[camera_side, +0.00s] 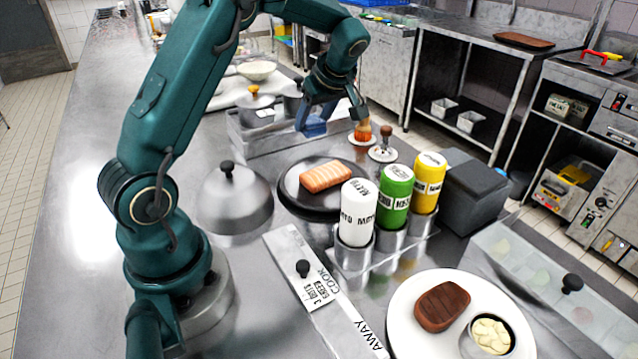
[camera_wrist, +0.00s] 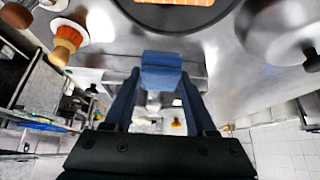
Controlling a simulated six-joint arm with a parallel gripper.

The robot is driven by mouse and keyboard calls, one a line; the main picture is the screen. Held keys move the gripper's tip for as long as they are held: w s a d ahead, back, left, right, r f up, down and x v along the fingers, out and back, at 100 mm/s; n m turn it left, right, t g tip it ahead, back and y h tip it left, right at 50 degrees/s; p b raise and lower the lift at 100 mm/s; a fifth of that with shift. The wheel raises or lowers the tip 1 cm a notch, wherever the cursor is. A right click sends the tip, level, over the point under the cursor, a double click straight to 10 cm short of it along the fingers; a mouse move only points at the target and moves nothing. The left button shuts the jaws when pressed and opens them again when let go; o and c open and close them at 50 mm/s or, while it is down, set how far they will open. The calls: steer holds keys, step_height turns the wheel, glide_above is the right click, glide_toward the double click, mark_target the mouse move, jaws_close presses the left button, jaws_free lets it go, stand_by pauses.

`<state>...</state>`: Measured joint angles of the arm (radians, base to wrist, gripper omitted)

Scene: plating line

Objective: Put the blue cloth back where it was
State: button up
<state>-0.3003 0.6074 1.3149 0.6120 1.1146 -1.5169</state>
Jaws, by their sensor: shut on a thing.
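The blue cloth (camera_side: 315,127) is a small folded block, held between the fingers of my gripper (camera_side: 318,115). In the wrist view the cloth (camera_wrist: 161,72) sits across the fingertips of my gripper (camera_wrist: 161,85), which is shut on it. In the side view it shows at the right end of the long steel holder (camera_side: 262,143), behind the dark plate. I cannot tell whether it touches the steel or hangs just above it.
A dark plate (camera_side: 290,196) with a salmon-coloured fillet (camera_side: 326,176) lies in front. A steel dome lid (camera_side: 235,198) stands left of it. An orange-tipped brush (camera_side: 362,131) and a wooden-handled tool (camera_side: 385,137) stand close right of my gripper. Sauce bottles (camera_side: 396,195) stand nearer.

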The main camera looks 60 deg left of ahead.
steer(key=shift+d, duration=0.1)
steer(key=shift+w+d+f+m, duration=0.1)
steer(key=shift+d+f+m, duration=0.1)
steer(key=shift+m, duration=0.2)
steer(key=w+d+m+t, duration=0.1)
steer(key=m, duration=0.1)
steer(key=w+d+f+m+t+h, duration=0.1)
steer(key=m, duration=0.1)
steer(key=d+m+t, duration=0.1)
steer(key=m+t, duration=0.1)
steer(key=shift+w+f+m, duration=0.3)
steer(key=shift+w+m, duration=0.1)
steer(key=shift+w+d+r+m+t+h, duration=0.1)
steer(key=shift+w+d+m+t+h, duration=0.2)
steer(key=shift+w+m+t+h, duration=0.55)
steer(key=w+a+r+m+t+h, duration=0.15)
steer(key=w+r+m+h, duration=0.3)
steer(key=m, duration=0.45)
steer(key=shift+y, duration=0.3)
steer(key=w+d+f, duration=0.8)
steer(key=shift+d, duration=0.25)
steer(key=shift+f, duration=2)
